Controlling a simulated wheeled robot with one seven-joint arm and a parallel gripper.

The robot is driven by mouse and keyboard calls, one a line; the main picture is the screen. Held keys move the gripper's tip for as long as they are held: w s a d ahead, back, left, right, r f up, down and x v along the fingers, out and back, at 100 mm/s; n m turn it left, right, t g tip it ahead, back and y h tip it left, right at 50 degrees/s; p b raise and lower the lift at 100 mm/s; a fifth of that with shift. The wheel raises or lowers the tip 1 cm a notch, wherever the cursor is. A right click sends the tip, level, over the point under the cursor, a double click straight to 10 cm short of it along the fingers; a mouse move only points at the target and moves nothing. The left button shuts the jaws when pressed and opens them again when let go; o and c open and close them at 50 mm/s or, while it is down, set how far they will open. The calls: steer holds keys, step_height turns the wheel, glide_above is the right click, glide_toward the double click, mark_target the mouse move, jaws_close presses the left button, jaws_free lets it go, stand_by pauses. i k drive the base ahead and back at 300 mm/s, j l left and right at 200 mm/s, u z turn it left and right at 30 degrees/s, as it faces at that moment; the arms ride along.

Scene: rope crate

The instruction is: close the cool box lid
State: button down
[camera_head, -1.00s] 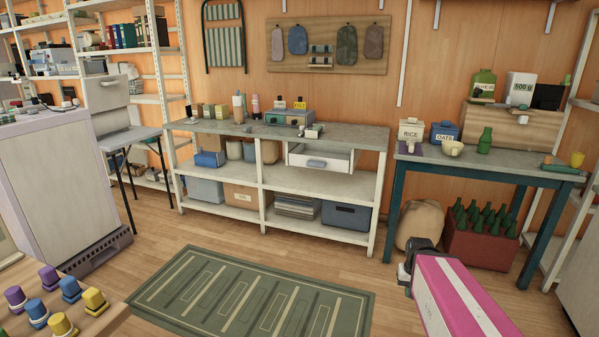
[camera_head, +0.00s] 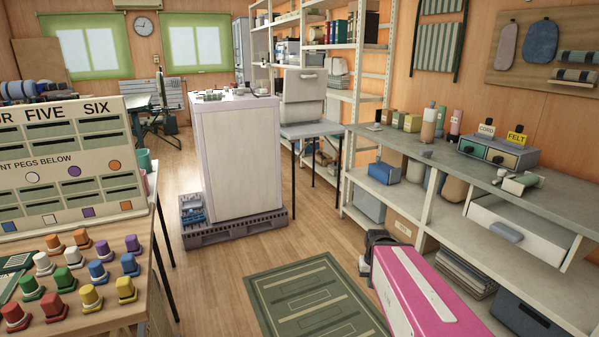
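A pale grey box (camera_head: 303,113), which looks like the cool box, stands on a small grey folding table (camera_head: 314,130) near the middle of the view. Its lid (camera_head: 304,84) appears raised at the back, standing nearly upright; the inside is not visible. My gripper (camera_head: 376,240) shows only as a dark shape at the far end of my pink arm, low in the view, over the floor by the workbench. It is apart from the box, in front of it and to the right. Its fingers are too hidden to tell open from shut, and I see nothing held.
A white cabinet on a dark pallet (camera_head: 238,232) stands left of the folding table. A workbench with shelves and an open drawer (camera_head: 510,228) fills the right. A table of coloured pegs (camera_head: 93,322) is at the left front. A green rug (camera_head: 314,297) lies on clear floor.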

mark_target(300, 85)
steer(key=i+j+u, duration=0.1)
steer(key=i+j, duration=0.2)
steer(key=i, duration=0.2)
steer(key=i+j+u, duration=0.1)
steer(key=i, duration=0.45)
steer(key=i+j, duration=0.3)
steer(key=i, duration=0.2)
steer(key=j+u, duration=0.05)
